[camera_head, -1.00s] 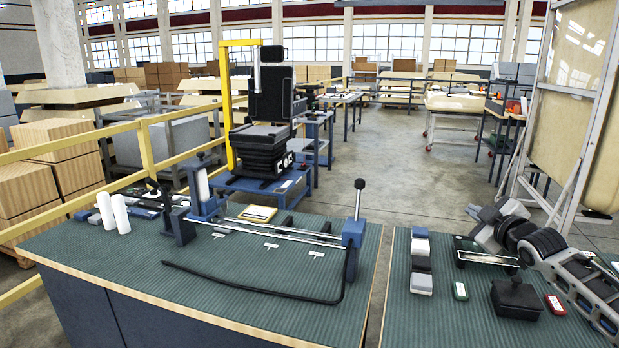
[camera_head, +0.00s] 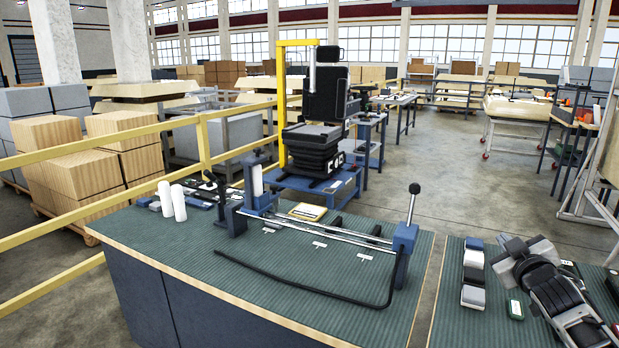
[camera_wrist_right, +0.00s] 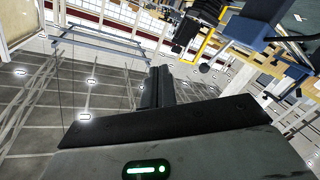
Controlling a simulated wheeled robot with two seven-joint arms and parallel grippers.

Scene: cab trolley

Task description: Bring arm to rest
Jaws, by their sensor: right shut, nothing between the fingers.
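My right arm comes in from the lower right in the head view, over the right-hand bench (camera_head: 450,310). Its gripper (camera_head: 512,248) is raised above that bench, to the right of a short row of small boxes (camera_head: 473,275). In the right wrist view the dark fingers (camera_wrist_right: 160,80) stand together with nothing between them. My left gripper is not in view.
A green-topped bench (camera_head: 190,255) holds a blue lever fixture (camera_head: 404,240), a bent black rod (camera_head: 300,286) and two white cylinders (camera_head: 172,201). A narrow gap parts the benches. A small green device (camera_head: 515,309) lies near my right arm. A black seat (camera_head: 318,140) stands behind.

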